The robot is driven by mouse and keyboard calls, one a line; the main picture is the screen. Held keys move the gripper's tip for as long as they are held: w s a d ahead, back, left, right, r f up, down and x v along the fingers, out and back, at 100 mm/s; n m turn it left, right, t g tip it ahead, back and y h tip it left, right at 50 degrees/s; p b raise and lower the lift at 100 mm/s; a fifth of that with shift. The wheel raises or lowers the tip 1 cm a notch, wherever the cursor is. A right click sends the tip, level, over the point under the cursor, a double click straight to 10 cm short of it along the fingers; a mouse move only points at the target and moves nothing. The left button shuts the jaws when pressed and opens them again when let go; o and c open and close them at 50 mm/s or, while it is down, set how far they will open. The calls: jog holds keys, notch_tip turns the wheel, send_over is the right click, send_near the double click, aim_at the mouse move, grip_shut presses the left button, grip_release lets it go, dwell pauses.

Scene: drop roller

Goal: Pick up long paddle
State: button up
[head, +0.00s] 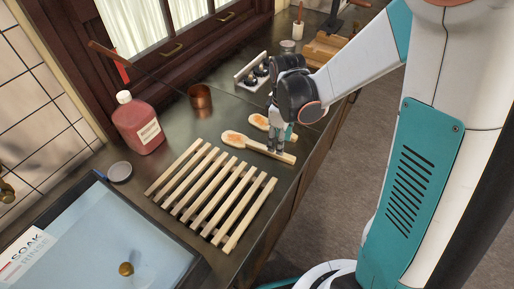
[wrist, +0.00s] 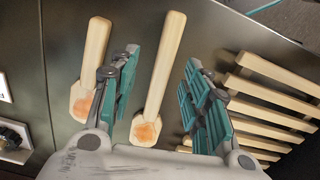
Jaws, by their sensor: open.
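The long paddle (head: 257,147) is pale wood with an orange-stained round head. It lies flat on the dark counter beside the slatted rack. In the wrist view the long paddle (wrist: 163,72) shows between my spread fingers, its head toward the palm. A shorter paddle (head: 259,121) with a similar stained head lies just behind it; it also shows in the wrist view (wrist: 92,62), left of my left finger. My gripper (head: 280,138) is open, pointing down over the long paddle's handle. Its fingers hide part of the handle. I cannot tell the exact height of the fingertips.
A wooden slatted rack (head: 212,190) lies close in front of the paddles. A blue soak tray (head: 120,240), a red bottle (head: 138,124) and a copper cup (head: 200,97) stand around it. A small rack with black pieces (head: 255,72) is behind. The counter's edge is close on the right.

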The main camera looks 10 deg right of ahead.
aim_at(257, 147)
jog(key=f, duration=0.1)
jog(key=f+b, duration=0.1)
jog(key=f, duration=0.1)
jog(key=f+b, duration=0.1)
jog(key=f, duration=0.1)
jog(key=shift+s+a, duration=0.15)
jog(key=shift+a, duration=0.15)
jog(key=shift+r, duration=0.1)
grip_shut()
jog(key=shift+r, duration=0.1)
